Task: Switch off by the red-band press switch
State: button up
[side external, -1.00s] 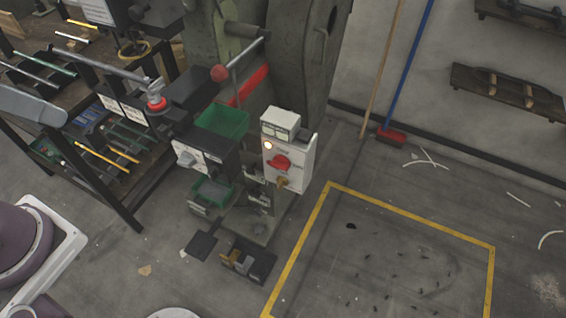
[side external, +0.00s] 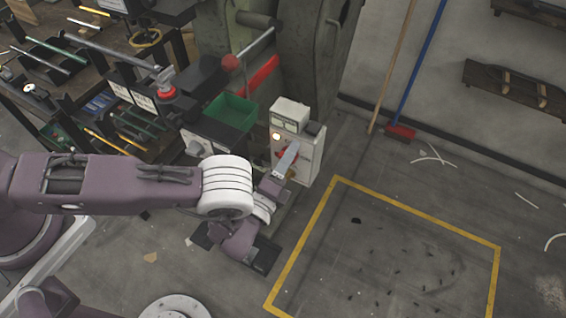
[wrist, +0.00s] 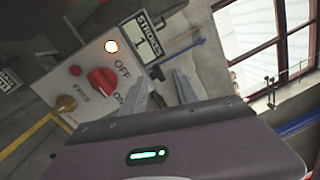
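The white switch box (side external: 308,153) stands on the press with the red band (side external: 262,74). Its red rotary knob (wrist: 101,80) shows in the wrist view, with OFF and ON printed beside it; in the side view my gripper partly covers it. A lamp (wrist: 111,46) above the knob is lit, and it also glows in the side view (side external: 276,136). My gripper (wrist: 161,84) has its two grey fingers apart with nothing between them. In the wrist view the fingers lie to the right of the knob, and I cannot tell whether they touch the box.
A yellow-brass knob (wrist: 66,104) sits on the same panel, beside the word FREE. A second control box (side external: 200,143) and a green bin (side external: 231,111) stand to the left. A red-ball lever (side external: 231,62) rises behind. The yellow-outlined floor (side external: 390,245) is clear of large objects.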

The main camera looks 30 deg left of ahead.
jog(key=s+a+f+n+g, duration=0.1)
jog(key=s+a+f+n, duration=0.2)
jog(key=f, duration=0.7)
jog(key=w, duration=0.6)
jog(key=shift+a+r+h, duration=0.15)
jog(key=shift+a+h, duration=0.05)
jog(key=shift+h, duration=0.1)
jog(key=shift+w, duration=0.1)
grip_shut()
